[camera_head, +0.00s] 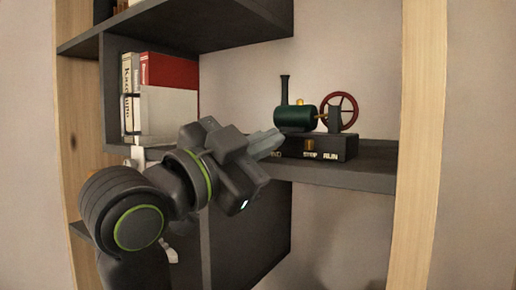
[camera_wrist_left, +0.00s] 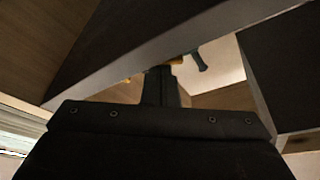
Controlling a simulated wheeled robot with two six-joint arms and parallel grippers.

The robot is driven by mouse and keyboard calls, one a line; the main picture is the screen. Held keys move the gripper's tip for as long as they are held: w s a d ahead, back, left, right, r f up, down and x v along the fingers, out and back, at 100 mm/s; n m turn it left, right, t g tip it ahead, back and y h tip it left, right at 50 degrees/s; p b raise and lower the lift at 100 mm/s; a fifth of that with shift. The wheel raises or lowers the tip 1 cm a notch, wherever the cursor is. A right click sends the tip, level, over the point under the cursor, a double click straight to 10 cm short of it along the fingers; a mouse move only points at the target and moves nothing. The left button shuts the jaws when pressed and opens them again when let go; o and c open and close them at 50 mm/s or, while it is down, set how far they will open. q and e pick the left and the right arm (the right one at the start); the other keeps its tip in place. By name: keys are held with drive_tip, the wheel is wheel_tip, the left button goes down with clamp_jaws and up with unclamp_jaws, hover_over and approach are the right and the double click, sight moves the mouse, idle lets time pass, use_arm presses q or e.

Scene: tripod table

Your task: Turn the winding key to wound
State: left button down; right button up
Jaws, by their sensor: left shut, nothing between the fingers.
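A small model steam engine with a green boiler (camera_head: 295,118), a dark chimney and a red flywheel (camera_head: 343,112) sits on a dark base (camera_head: 335,149) on the shelf. A small brass-coloured piece (camera_head: 310,144), possibly the winding key, is on the base's front above the word STOP, with RUN to its right. A label at left is partly hidden, showing only its last letters. My left gripper (camera_head: 272,143) is shut and empty, its tips just left of the base. In the left wrist view, its fingers (camera_wrist_left: 160,86) are together near a brass-coloured bit (camera_wrist_left: 176,61) and a dark handle-like part (camera_wrist_left: 200,60).
The engine's shelf (camera_head: 365,167) has bare room at its right front. Books (camera_head: 160,92) stand on the shelf at left. Another shelf (camera_head: 190,25) overhangs at upper left. A wooden upright (camera_head: 418,150) bounds the right side.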

use_arm(q)
drive_tip(key=shift+d+f+m+g+b, duration=0.1)
drive_tip(key=shift+f+m+g+b, duration=0.15)
drive_tip(key=shift+m+b, duration=0.55)
drive_tip(key=shift+m+g, duration=0.25)
drive_tip(key=shift+m, duration=0.15)
drive_tip(key=shift+m+g+b, duration=0.9)
drive_tip(key=shift+m+b, duration=0.5)
drive_tip(key=shift+m, duration=1.3)
drive_tip(key=shift+m+g+y+b, duration=0.3)
drive_tip(key=shift+m+b, duration=0.05)
drive_tip(key=shift+m, duration=0.75)
drive_tip(key=shift+f+m, duration=0.1)
drive_tip(key=shift+m, duration=0.6)
